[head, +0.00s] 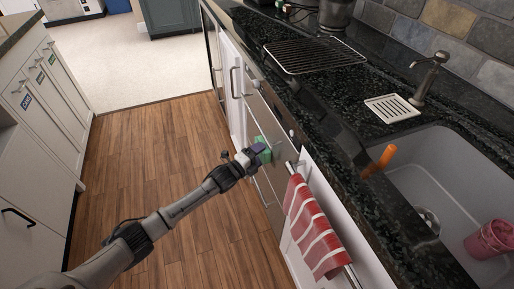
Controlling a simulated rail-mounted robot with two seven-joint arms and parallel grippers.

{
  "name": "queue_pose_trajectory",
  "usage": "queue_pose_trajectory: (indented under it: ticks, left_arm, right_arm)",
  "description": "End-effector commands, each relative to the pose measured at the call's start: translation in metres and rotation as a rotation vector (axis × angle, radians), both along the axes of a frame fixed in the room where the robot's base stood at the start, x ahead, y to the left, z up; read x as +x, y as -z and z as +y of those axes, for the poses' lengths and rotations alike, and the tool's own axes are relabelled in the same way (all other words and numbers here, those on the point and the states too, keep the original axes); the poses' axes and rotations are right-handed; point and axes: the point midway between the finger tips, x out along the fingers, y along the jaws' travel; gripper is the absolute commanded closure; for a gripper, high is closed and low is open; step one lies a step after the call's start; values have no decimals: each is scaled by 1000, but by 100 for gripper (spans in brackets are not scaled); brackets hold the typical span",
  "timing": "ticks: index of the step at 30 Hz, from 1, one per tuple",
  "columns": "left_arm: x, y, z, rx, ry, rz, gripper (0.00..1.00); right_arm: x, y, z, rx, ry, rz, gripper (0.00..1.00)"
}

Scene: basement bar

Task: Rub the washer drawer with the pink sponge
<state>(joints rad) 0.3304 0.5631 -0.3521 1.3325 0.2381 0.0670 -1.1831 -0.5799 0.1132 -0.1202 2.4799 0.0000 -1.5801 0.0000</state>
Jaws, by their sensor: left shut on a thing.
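My left gripper (248,157) reaches in from the left and is shut on a small green block (264,151), which looks like a sponge. The block is green, not pink. It is up against or very near the grey metal front of the washer drawer (262,119) below the counter; I cannot tell whether it touches. The gripper partly hides the block. My right gripper is not in view.
A red-and-white striped towel (314,228) hangs on a bar just right of the gripper. The sink (440,170) holds a pink cup-like object (490,239). An orange-handled item (380,161) is at its edge. The wooden floor (150,160) is clear.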

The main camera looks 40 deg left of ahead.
Motion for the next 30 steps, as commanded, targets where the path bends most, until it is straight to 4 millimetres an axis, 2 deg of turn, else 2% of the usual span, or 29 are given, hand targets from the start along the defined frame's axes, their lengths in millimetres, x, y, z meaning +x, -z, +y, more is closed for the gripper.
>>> queue_pose_trajectory:
  ticks: [3,13,21,30]
  left_arm:
    - [-5,-3,-8,-1,1,-1,55]
    - [-11,-2,-17,-1,0,-1,55]
    - [-22,-2,-37,-1,0,0,55]
    - [-27,-1,-46,1,1,-1,55]
  right_arm:
    - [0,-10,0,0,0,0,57]
    - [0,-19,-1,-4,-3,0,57]
    - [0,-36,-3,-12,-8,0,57]
    - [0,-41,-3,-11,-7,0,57]
